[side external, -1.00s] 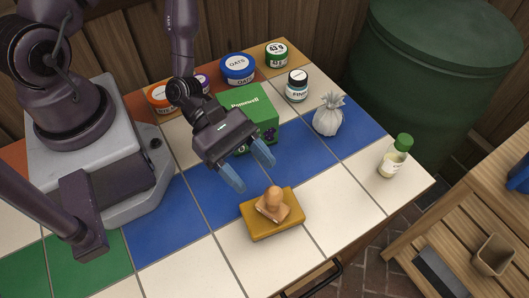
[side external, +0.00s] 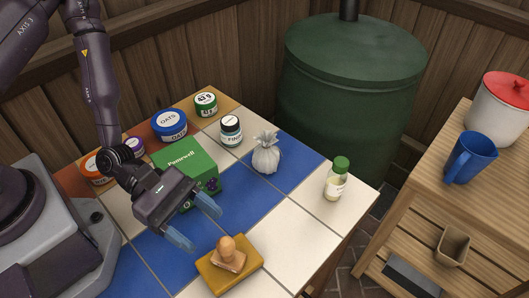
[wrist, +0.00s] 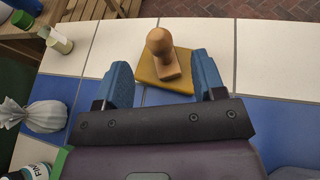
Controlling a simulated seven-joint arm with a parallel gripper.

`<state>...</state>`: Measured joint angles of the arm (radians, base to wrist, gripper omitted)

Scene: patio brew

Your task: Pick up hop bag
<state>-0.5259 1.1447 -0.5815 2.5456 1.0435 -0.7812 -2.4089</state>
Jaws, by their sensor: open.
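The hop bag (side external: 266,156) is a pale grey cloth pouch with a gathered, tied top. It stands upright on a blue tile in the side external view. In the wrist view the hop bag (wrist: 38,116) shows at the left edge. My gripper (side external: 193,225) is open and empty, with blue fingers, above the blue tiles. It is in front and to the left of the bag, apart from it. In the wrist view a wooden stamp on a yellow block shows beyond and between the fingertips of my gripper (wrist: 160,75).
A green Pomowell box (side external: 190,160) stands close beside my gripper. A white jar (side external: 231,131) is left of the bag, and a green-capped bottle (side external: 336,180) is to its right. The wooden stamp (side external: 228,255) rests on the yellow block (side external: 216,280).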

